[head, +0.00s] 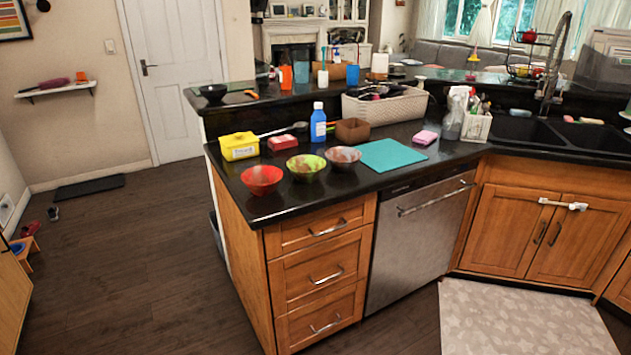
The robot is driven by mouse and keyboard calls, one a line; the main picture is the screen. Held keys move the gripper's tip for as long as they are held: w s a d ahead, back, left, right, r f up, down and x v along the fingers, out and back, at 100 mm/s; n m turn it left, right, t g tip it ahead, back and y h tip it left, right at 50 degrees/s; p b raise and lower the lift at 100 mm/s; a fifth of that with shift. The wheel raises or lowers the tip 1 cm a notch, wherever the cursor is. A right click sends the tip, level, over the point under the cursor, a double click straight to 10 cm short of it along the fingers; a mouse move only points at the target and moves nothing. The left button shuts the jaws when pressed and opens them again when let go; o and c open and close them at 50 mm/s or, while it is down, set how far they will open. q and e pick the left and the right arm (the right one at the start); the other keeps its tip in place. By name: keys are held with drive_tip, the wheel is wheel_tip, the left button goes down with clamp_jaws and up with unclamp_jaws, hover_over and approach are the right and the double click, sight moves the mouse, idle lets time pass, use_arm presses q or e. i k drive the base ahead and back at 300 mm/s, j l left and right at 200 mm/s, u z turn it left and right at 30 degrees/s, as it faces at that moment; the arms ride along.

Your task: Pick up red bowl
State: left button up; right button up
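The red bowl (262,180) sits upright on the dark counter near its front left corner. Its inside looks stained with something brownish. A green bowl (306,167) stands just to its right, and a pale greyish-pink bowl (343,158) is right of that. Neither of my grippers shows in the head view, so I cannot tell where they are relative to the red bowl.
Behind the bowls are a yellow box (239,147), a red box (282,143), a blue bottle (318,123) and a brown container (352,131). A teal mat (391,155) lies to the right.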

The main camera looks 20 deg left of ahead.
sight(262, 180)
drive_tip(key=i+j+z, duration=0.15)
drive_tip(key=j+z, duration=0.85)
drive_tip(key=j, duration=0.2)
